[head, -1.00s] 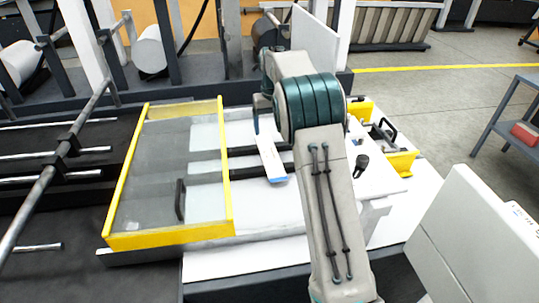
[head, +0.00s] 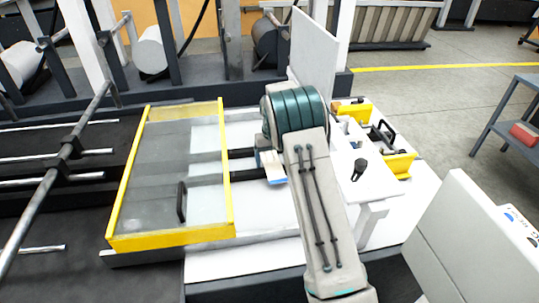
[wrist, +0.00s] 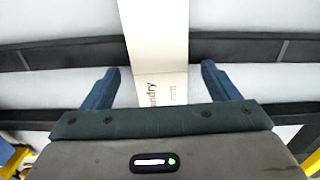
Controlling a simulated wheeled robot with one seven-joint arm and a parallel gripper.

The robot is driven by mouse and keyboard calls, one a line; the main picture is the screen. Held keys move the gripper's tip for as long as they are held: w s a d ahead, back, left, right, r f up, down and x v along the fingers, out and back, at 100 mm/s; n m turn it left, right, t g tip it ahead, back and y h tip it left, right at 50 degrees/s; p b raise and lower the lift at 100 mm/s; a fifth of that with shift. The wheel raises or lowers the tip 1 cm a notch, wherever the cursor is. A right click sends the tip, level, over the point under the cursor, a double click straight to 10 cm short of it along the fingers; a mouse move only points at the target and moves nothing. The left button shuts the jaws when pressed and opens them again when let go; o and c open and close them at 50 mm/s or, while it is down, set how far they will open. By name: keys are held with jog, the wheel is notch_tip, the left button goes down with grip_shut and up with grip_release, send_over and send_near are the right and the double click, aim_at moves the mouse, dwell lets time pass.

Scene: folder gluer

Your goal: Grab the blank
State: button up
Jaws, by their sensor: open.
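The blank (wrist: 158,48) is a long, narrow, pale piece with dark lettering, seen in the wrist view running up from between my fingers to the top edge.
Dark rails (wrist: 240,50) cross under the blank on a white bed. A yellow-framed clear guard (head: 228,170) with a black handle stands left. A black knob (head: 359,169) and yellow brackets (head: 398,166) are at right. A grey cabinet (head: 455,235) stands at front right.

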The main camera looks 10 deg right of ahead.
jog(key=c, duration=1.1)
jog(key=shift+o, duration=0.2)
